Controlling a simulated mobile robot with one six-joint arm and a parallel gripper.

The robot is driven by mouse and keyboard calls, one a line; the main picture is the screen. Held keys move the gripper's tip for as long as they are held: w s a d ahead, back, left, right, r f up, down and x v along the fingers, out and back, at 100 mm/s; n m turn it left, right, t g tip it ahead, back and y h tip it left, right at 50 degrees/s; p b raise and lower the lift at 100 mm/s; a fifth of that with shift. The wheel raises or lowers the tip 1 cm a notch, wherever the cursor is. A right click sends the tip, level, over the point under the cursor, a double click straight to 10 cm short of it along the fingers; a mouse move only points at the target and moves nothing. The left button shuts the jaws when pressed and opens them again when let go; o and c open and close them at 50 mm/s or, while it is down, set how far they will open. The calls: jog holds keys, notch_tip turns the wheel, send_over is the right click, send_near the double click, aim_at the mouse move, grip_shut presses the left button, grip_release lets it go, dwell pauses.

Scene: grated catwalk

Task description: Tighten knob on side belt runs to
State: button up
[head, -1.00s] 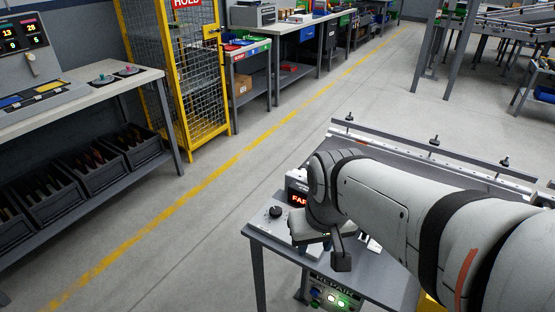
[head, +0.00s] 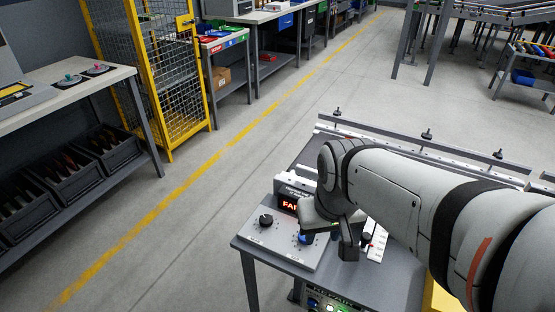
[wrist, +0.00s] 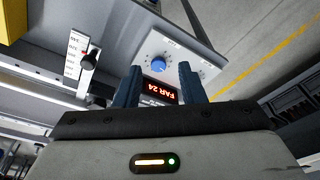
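A belt unit (head: 430,170) has a far side rail with several black knobs, among them a left knob (head: 337,112), a middle knob (head: 427,134) and a right knob (head: 498,154). At its near left stands a control panel (head: 268,240) with a black dial (head: 266,221), a blue dial (head: 305,238) and a red display (head: 290,205); the wrist view reads "FAR 24" (wrist: 160,90). A black knob (head: 366,239) sits by a white scale (head: 378,250); it also shows in the wrist view (wrist: 88,61). My gripper (wrist: 159,80) is open and empty, its blue fingers apart above the panel.
A yellow mesh cage (head: 150,80) and a workbench (head: 75,80) with dark bins (head: 60,185) below stand at the left. Benches (head: 260,20) line the back. The grey floor with a yellow line (head: 205,165) is clear between them and the belt unit.

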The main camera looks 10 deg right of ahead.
jog(key=shift+o, duration=1.4)
jog(key=shift+w+d, duration=0.1)
jog(key=shift+w, duration=0.05)
jog(key=shift+o, duration=1.1)
jog(key=w+f+n+g+h, duration=0.1)
jog(key=w+f+n+g, duration=0.1)
jog(key=w+n, duration=0.3)
jog(key=shift+w+f+n+h, duration=0.35)
jog(key=shift+w+f, duration=0.35)
jog(key=shift+w, duration=0.5)
jog(key=w+a+f+n+g+h, duration=0.2)
jog(key=w+a+f+n, duration=0.1)
jog(key=w+f+n, duration=0.45)
jog(key=x, duration=0.5)
jog(key=b+x, duration=0.1)
jog(key=x, duration=0.2)
jog(key=shift+w+d+f, duration=0.1)
jog(key=shift+w+d, duration=0.2)
jog(key=shift+c, duration=0.6)
jog(key=c, duration=0.9)
